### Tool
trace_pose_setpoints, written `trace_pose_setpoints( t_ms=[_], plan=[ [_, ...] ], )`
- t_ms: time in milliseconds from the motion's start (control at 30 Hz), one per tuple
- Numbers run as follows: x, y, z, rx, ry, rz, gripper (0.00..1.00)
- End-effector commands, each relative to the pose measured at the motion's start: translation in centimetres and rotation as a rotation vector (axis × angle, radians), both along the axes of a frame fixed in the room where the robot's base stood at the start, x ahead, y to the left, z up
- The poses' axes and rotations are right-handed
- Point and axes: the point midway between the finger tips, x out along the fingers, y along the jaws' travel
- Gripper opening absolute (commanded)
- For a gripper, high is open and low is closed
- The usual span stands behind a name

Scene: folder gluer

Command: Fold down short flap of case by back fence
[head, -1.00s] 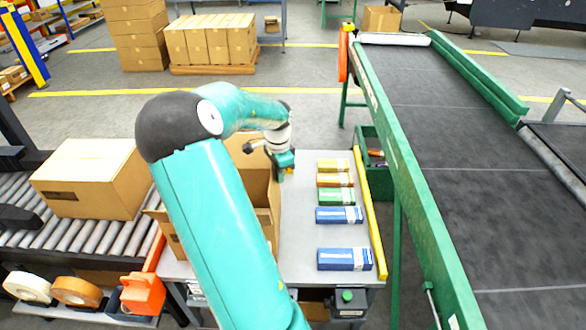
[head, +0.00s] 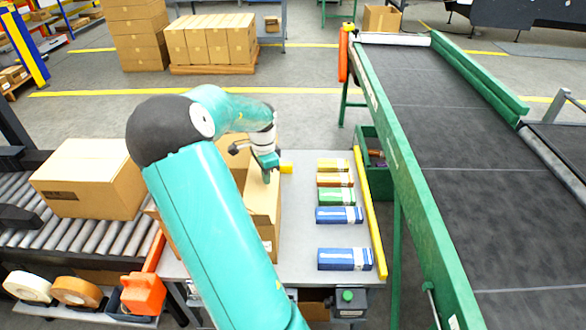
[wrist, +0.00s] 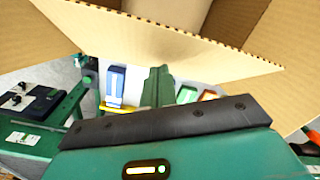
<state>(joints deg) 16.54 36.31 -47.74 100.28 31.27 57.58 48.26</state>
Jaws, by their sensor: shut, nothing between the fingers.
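The case (head: 262,205) is an open brown cardboard box on the grey table, largely hidden behind my arm. A light panel shows along its right side; I cannot tell from this view which flap that is. My gripper (head: 269,177) is shut and empty, pointing down at the case's far right part, touching or just above the cardboard. In the wrist view the case's corrugated edges and spread flaps (wrist: 262,38) cross the top of the picture, beyond the shut fingers (wrist: 158,85). The back fence cannot be made out clearly; a small yellow block (head: 286,168) sits just right of my gripper.
Several small coloured cartons (head: 338,215) stand in a column on the table's right, beside a yellow rail (head: 370,215). A green-sided conveyor (head: 450,180) lies further right. A closed carton (head: 88,178) rests on rollers at left. Table between case and cartons is clear.

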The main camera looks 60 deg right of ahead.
Motion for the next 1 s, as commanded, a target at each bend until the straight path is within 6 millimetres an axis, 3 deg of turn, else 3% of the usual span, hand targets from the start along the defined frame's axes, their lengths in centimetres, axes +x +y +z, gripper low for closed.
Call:
trace_pose_setpoints(
  t_ms=[167,1000],
  plan=[
    [1.3,0.7,-0.6,0.000,0.000,0.002,0.00],
    [3.2,1.7,-2.3,0.000,0.000,0.000,0.00]
  ],
)
